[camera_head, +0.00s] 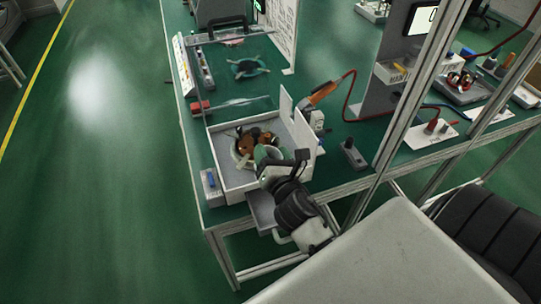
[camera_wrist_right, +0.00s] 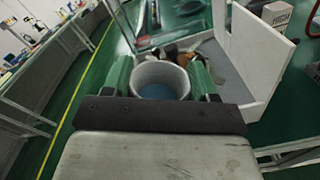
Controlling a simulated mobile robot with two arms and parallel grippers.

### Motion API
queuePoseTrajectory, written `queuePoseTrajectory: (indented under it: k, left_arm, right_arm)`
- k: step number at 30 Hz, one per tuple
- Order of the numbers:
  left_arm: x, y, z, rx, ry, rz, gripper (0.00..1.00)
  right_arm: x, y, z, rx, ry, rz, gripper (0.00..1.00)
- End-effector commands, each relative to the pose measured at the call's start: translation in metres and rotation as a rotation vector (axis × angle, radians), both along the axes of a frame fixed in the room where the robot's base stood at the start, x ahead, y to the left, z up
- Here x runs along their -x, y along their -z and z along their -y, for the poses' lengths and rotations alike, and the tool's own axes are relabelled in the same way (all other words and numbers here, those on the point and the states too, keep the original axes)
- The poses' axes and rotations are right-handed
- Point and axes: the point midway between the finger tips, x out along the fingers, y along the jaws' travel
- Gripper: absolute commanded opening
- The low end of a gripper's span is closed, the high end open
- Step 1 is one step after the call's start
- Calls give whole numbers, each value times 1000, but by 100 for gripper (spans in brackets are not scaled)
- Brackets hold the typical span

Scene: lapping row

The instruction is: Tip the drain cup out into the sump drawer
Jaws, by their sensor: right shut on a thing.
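The drain cup (camera_wrist_right: 160,80) is a pale grey round cup with a blue inside. In the wrist view it sits between the two green fingers of my right gripper (camera_wrist_right: 161,84), which is shut on it. In the head view my right gripper (camera_head: 268,155) is over the white-walled box, and the cup is hard to make out there. The sump drawer seems to be the grey drawer (camera_head: 262,211) pulled out under the table's front edge, below and partly behind my right arm. My left gripper is not in view.
The white-walled box (camera_head: 232,192) on the green table holds brown and dark parts (camera_head: 258,140). A raised white panel (camera_head: 286,106) stands at its right. An orange tool (camera_head: 322,93), a grey block (camera_head: 352,154) and a metal frame post (camera_head: 402,90) are further right.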

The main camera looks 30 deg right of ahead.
Motion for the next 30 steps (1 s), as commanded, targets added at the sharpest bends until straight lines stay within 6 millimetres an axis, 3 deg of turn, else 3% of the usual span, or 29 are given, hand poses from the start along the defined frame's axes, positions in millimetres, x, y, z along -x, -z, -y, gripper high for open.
queuePoseTrajectory:
  k: [1,6,16,21,30]
  left_arm:
    - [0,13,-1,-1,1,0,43]
    - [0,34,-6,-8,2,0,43]
    - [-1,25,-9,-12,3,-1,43]
    - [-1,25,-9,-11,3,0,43]
    - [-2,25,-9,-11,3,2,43]
  right_arm:
    - [0,11,1,-58,2,15,36]
    - [1,25,2,-257,0,64,36]
    - [3,41,14,-757,2,182,36]
    - [4,45,16,-865,1,208,36]
    - [4,46,17,-883,0,212,36]
